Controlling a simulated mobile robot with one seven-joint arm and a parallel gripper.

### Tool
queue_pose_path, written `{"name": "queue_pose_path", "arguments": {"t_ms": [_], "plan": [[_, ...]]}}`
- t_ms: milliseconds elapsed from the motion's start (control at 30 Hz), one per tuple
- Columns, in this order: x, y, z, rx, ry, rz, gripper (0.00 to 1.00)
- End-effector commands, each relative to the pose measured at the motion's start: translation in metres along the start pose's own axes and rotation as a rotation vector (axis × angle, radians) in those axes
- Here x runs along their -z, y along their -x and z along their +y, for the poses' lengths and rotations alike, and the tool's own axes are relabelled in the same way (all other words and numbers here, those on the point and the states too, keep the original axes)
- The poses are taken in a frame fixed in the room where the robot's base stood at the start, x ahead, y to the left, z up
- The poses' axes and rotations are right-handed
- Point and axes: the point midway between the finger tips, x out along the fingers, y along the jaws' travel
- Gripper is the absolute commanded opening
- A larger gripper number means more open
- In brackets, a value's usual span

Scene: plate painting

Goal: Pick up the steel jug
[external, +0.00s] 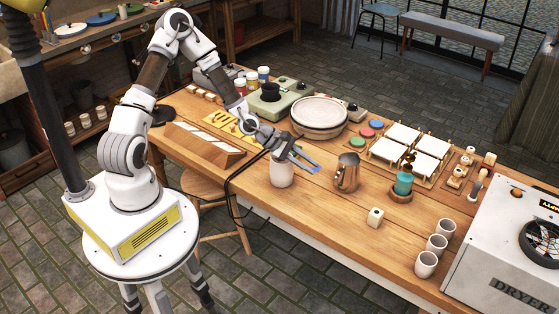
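The steel jug (346,173) stands upright on the wooden table, right of the middle of the external view. It has a brownish metallic sheen. My gripper (304,161) is to the left of the jug, at or just above the rim of a white pot, and apart from the jug. Its bluish fingers point toward the jug's side. They are too small to tell whether they are open or shut. Nothing is seen to hold the jug.
The white pot (281,173) stands under my gripper. A bottle with teal liquid (403,181) is on a wooden coaster right of the jug. A small white block (375,217) lies in front. White cups (426,264) and the dryer (510,250) are at right. A round basin (319,118) is behind.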

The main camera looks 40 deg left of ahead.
Motion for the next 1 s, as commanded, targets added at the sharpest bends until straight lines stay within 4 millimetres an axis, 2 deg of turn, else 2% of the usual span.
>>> {"name": "queue_pose_path", "arguments": {"t_ms": [433, 767, 1000], "plan": [[0.0, -0.069, -0.002, 0.002, -0.003, -0.001, 0.2], [-0.001, -0.089, -0.002, 0.002, -0.002, 0.001, 0.2], [-0.008, -0.115, -0.005, 0.004, -0.005, 0.0, 0.2]]}}
